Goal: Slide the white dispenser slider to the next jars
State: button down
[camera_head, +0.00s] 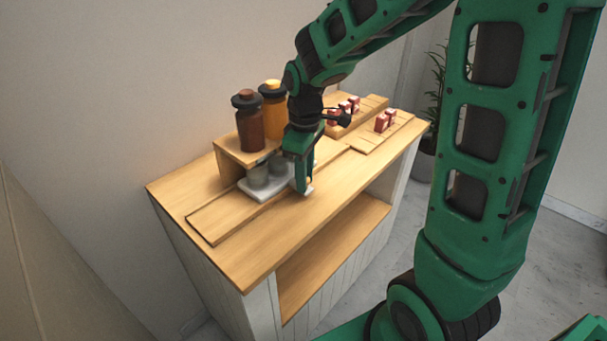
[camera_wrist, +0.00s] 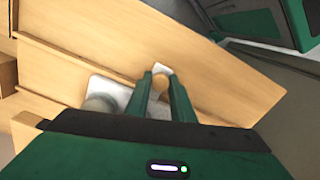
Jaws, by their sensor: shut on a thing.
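The white dispenser slider (camera_head: 258,194) lies flat on the wooden track of the cart top, below the jar shelf. Grey cups (camera_head: 259,176) stand on it. In the wrist view the slider (camera_wrist: 118,88) shows with one round grey cup (camera_wrist: 100,104) on it. My gripper (camera_head: 304,190) reaches down at the slider's right end. A dark red jar (camera_head: 251,130) and an orange jar (camera_head: 274,118), both with black lids, stand on the shelf above. My arm hides part of the slider and shelf.
The wooden shelf (camera_head: 228,152) stands over the track's left part. Several small red and white packets (camera_head: 385,120) sit at the cart's far right end. The cart top's front strip (camera_head: 245,262) is clear. A potted plant (camera_head: 432,95) stands beyond the cart.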

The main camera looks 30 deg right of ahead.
jog(key=shift+w+a+r, duration=0.15)
jog(key=shift+w, duration=0.15)
jog(key=c, duration=1.8)
grip_release()
jog(key=shift+o, duration=0.2)
jog(key=shift+s, duration=0.1)
notch_tip(320, 180, up, 11)
jog(key=shift+f, duration=0.2)
